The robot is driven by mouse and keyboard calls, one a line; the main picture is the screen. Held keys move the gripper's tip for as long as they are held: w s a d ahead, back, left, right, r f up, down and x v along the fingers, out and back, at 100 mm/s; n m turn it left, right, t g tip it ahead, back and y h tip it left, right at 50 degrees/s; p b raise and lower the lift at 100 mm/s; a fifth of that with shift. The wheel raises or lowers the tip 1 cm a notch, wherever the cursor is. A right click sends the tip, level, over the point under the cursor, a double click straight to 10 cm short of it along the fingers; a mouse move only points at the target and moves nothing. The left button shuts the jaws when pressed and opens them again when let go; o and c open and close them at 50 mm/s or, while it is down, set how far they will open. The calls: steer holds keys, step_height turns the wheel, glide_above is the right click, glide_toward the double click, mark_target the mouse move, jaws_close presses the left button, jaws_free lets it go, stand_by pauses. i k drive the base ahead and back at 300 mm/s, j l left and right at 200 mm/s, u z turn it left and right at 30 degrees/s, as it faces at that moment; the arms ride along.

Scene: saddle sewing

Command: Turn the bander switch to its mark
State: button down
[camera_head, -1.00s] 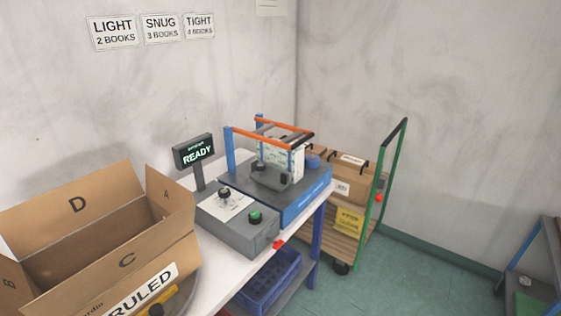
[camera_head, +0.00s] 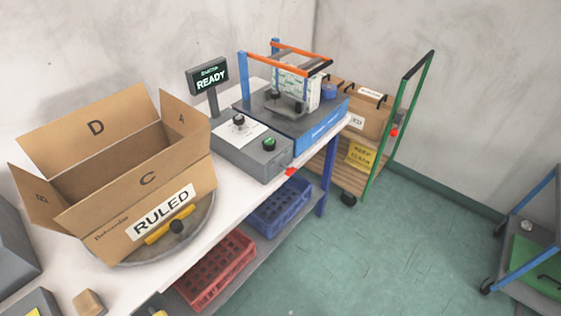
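The bander (camera_head: 322,128) stands at the back of the white table, a blue and grey machine with an orange-barred frame. In front of it is a grey control box (camera_head: 262,160) with a white dial plate. The black switch knob (camera_head: 239,121) sits on that plate; its mark is too small to read. A green button (camera_head: 269,143) is on the same box. A display (camera_head: 208,77) on a post reads READY. A white and green stack (camera_head: 298,85) stands in the bander. My gripper is not in view.
An open cardboard box (camera_head: 150,175) marked RULED stands on a round turntable (camera_head: 205,222) at the left. Blue (camera_head: 280,208) and red (camera_head: 215,272) crates sit on the lower shelf. A green-handled cart (camera_head: 375,165) stands behind, another cart (camera_head: 540,262) at right. Floor between is clear.

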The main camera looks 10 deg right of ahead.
mark_target(289, 171)
steer(key=i+l, duration=0.1)
steer(key=l, duration=0.3)
steer(key=i+l, duration=0.1)
steer(key=l, duration=0.25)
steer(key=i+l, duration=0.1)
steer(key=l, duration=0.7)
steer(key=i+u, duration=0.05)
steer(key=i, duration=0.05)
